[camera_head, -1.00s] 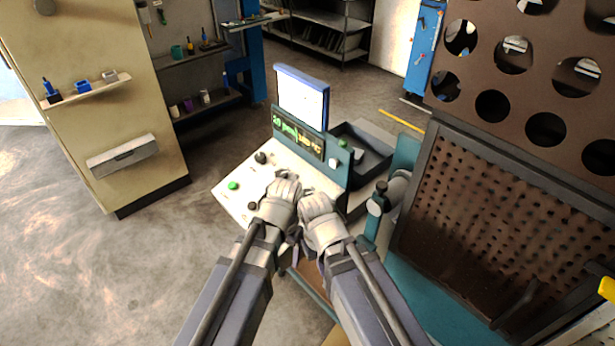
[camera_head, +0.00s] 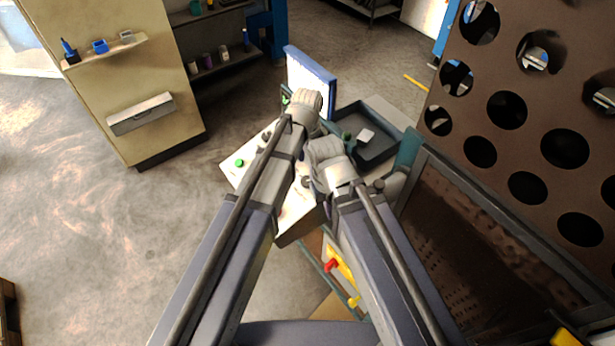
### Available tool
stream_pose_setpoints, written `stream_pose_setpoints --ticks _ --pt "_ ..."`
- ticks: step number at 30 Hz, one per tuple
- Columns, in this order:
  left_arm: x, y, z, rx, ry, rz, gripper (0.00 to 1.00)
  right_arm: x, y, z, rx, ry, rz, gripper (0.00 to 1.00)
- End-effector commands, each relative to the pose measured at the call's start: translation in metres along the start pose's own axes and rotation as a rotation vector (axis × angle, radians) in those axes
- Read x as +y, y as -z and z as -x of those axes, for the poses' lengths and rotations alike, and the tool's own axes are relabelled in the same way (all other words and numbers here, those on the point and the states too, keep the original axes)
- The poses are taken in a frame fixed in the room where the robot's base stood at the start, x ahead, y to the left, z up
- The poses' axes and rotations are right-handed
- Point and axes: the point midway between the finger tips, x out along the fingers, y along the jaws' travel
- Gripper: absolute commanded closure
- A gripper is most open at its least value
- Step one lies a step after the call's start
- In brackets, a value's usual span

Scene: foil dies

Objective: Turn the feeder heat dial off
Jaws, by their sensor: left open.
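The pale control panel (camera_head: 290,218) slopes below a screen (camera_head: 312,70) in the head view. A green button (camera_head: 239,163) shows at its left. A dark knob (camera_head: 266,136) is partly covered by my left arm; I cannot tell its setting. Its labels are too small to read. My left gripper (camera_head: 308,98) is over the panel's upper edge, in front of the screen's lower part, and open. My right gripper (camera_head: 320,160) is lower, over the panel's right part; its jaws are not clear. My arms hide much of the panel and the readout.
A dark tray (camera_head: 372,140) holding a small pale block adjoins the panel on the right. A brown machine with a perforated plate (camera_head: 525,140) fills the right side. A cabinet (camera_head: 100,70) with a small shelf stands at the left. Open floor (camera_head: 110,230) lies left of the panel.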

Motion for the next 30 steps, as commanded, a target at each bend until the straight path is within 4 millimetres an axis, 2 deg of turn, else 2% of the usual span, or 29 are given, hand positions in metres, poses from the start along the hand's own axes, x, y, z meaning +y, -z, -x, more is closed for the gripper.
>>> stream_pose_setpoints --ticks 18,30 --pt "0.0 0.0 -0.07 0.0 0.0 0.001 0.19 -0.007 0.004 -0.07 0.0 0.0 -0.002 1.0" --pt "0.0 0.0 -0.074 0.0 0.0 0.001 0.19 -0.007 0.004 -0.074 0.0 0.0 -0.002 1.0"
